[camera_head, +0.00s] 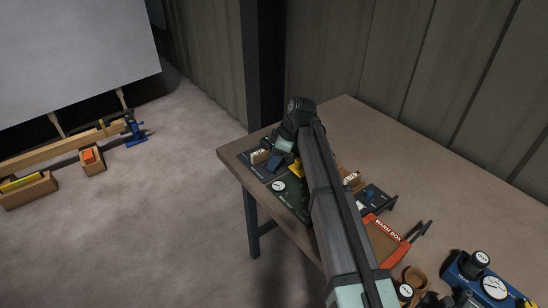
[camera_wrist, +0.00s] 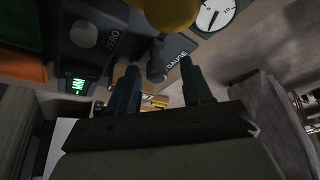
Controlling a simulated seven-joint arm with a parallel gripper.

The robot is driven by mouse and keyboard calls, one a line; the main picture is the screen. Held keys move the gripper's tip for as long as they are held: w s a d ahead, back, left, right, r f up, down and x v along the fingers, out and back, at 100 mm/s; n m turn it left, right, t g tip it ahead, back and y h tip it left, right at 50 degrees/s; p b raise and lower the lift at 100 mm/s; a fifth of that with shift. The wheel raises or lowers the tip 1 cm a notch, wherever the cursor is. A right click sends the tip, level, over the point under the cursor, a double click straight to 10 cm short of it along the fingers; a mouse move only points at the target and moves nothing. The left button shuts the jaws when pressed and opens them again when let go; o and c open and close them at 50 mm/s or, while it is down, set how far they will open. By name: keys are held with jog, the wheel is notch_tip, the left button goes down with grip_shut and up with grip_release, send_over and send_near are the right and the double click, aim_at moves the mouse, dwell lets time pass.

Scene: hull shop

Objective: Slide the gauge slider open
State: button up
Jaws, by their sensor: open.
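The gauge slider's dark grey handle (camera_wrist: 156,66) shows in the wrist view beside a dark strip lettered GAUGE (camera_wrist: 180,56). My gripper (camera_wrist: 158,72) is open, its two dark fingers apart. The handle appears between the fingertips in the picture; I cannot tell how far beyond them it lies or whether they touch. In the head view my gripper (camera_head: 283,147) is low over the table's left end, and my arm hides much of the area around it. The slider cannot be made out there.
A white dial (camera_wrist: 214,14) and a yellow rounded part (camera_wrist: 170,12) sit close to the handle. A dark unit with a ZERO knob (camera_wrist: 86,34) and green display (camera_wrist: 78,86) is at left. An orange WARM BOX tray (camera_head: 388,232) lies right of my arm. The table's back (camera_head: 350,115) is clear.

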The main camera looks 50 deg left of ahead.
jog(key=v, duration=1.3)
jog(key=shift+r, duration=0.4)
jog(key=shift+w, duration=0.1)
